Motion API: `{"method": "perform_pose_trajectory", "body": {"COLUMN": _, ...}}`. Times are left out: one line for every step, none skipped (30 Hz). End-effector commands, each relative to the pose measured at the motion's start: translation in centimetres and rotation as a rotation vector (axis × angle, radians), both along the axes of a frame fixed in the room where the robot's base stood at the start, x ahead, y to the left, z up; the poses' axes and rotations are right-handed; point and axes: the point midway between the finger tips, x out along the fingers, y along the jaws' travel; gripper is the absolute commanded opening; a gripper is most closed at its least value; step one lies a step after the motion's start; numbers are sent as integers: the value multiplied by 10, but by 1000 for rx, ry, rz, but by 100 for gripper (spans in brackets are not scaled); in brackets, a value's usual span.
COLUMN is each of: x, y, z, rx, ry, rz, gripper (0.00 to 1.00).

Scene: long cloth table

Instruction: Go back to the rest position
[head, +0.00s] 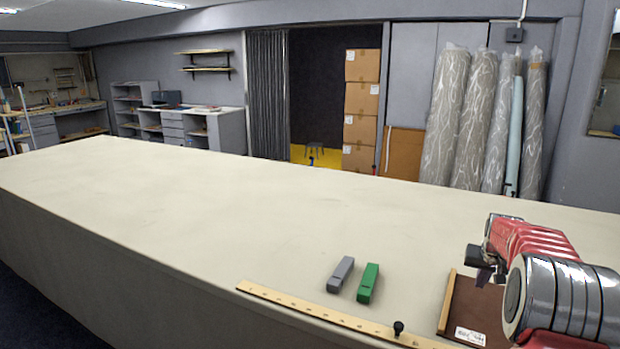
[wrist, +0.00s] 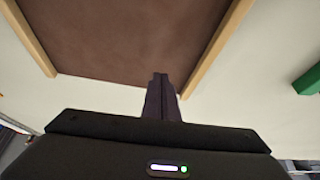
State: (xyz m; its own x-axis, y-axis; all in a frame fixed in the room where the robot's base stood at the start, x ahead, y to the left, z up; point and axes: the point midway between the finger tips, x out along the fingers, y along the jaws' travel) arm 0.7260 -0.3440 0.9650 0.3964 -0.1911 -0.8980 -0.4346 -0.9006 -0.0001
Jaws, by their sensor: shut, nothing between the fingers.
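My gripper (head: 484,274) is at the right of the head view, above a brown board with light wooden edge strips (head: 478,309). In the wrist view my gripper (wrist: 160,76) shows with its dark fingers together and nothing between them. The brown board (wrist: 120,40) lies beyond the fingertips there, with a wooden strip on either side. I cannot tell the exact height of the fingers above it. My red and silver arm hides part of the board in the head view.
On the long cream cloth table (head: 200,210) lie a grey block (head: 341,275) and a green block (head: 368,283), left of the board. The table's left and middle are clear.

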Motion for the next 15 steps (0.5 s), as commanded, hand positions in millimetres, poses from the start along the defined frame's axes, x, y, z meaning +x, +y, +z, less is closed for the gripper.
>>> {"method": "perform_pose_trajectory", "body": {"x": -5, "y": 2, "z": -7, "rx": 8, "ry": 15, "rz": -1, "gripper": 0}}
{"method": "perform_pose_trajectory", "body": {"x": -8, "y": 3, "z": -11, "rx": 12, "ry": 24, "rz": -1, "gripper": 0}}
{"method": "perform_pose_trajectory", "body": {"x": -12, "y": 5, "z": -17, "rx": 18, "ry": 36, "rz": -1, "gripper": 0}}
{"method": "perform_pose_trajectory", "body": {"x": -15, "y": 6, "z": -20, "rx": 22, "ry": 45, "rz": -2, "gripper": 0}}
{"method": "perform_pose_trajectory", "body": {"x": -19, "y": 8, "z": -23, "rx": 26, "ry": 53, "rz": -2, "gripper": 0}}
{"method": "perform_pose_trajectory", "body": {"x": -24, "y": 10, "z": -27, "rx": 31, "ry": 65, "rz": -2, "gripper": 0}}
{"method": "perform_pose_trajectory", "body": {"x": -27, "y": 12, "z": -28, "rx": 35, "ry": 72, "rz": -2, "gripper": 0}}
{"method": "perform_pose_trajectory", "body": {"x": -31, "y": 13, "z": -30, "rx": 38, "ry": 78, "rz": -2, "gripper": 0}}
{"method": "perform_pose_trajectory", "body": {"x": -36, "y": 16, "z": -31, "rx": 43, "ry": 88, "rz": -2, "gripper": 0}}
{"method": "perform_pose_trajectory", "body": {"x": -39, "y": 18, "z": -32, "rx": 46, "ry": 94, "rz": -2, "gripper": 0}}
{"method": "perform_pose_trajectory", "body": {"x": -43, "y": 21, "z": -33, "rx": 49, "ry": 101, "rz": -1, "gripper": 0}}
{"method": "perform_pose_trajectory", "body": {"x": -48, "y": 24, "z": -33, "rx": 53, "ry": 109, "rz": 0, "gripper": 0}}
{"method": "perform_pose_trajectory", "body": {"x": -52, "y": 27, "z": -33, "rx": 56, "ry": 115, "rz": 1, "gripper": 0}}
{"method": "perform_pose_trajectory", "body": {"x": -56, "y": 31, "z": -33, "rx": 59, "ry": 121, "rz": 4, "gripper": 0}}
{"method": "perform_pose_trajectory", "body": {"x": -62, "y": 35, "z": -32, "rx": 62, "ry": 130, "rz": 5, "gripper": 0}}
